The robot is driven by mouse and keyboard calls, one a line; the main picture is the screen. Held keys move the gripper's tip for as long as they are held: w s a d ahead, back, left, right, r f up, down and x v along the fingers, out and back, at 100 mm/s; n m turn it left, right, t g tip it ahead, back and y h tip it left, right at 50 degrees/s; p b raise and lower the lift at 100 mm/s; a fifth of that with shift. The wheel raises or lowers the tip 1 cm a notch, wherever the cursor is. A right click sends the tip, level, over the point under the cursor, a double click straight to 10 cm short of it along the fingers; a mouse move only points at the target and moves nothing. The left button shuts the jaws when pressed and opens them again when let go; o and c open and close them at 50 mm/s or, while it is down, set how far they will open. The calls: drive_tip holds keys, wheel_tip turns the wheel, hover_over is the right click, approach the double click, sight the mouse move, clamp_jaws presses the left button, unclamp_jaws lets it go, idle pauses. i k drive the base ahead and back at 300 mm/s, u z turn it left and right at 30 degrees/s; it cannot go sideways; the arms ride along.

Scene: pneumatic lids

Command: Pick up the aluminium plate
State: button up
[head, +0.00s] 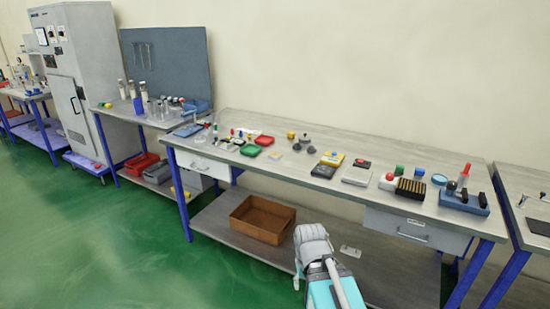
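A flat light-grey metal plate (357,176), which looks like the aluminium plate, lies on the workbench (325,197) right of the middle, near the front edge. A small dark block with a red top (361,164) sits just behind it. Nothing seems to lie on the plate. My arm shows at the bottom of the head view, in front of the bench and lower in the picture than the plate. My gripper's fingers cannot be made out, and nothing of mine touches the plate.
A black tray with yellow pegs (410,189) and red- and green-capped jars stand right of the plate. A black-and-yellow box (332,159) and a dark box (323,171) stand left of it. A brown crate (262,220) sits on the lower shelf.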

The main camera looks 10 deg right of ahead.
sight(274, 156)
drive_tip(key=z, duration=0.1)
drive_tip(key=i, duration=1)
drive_tip(key=u, duration=0.05)
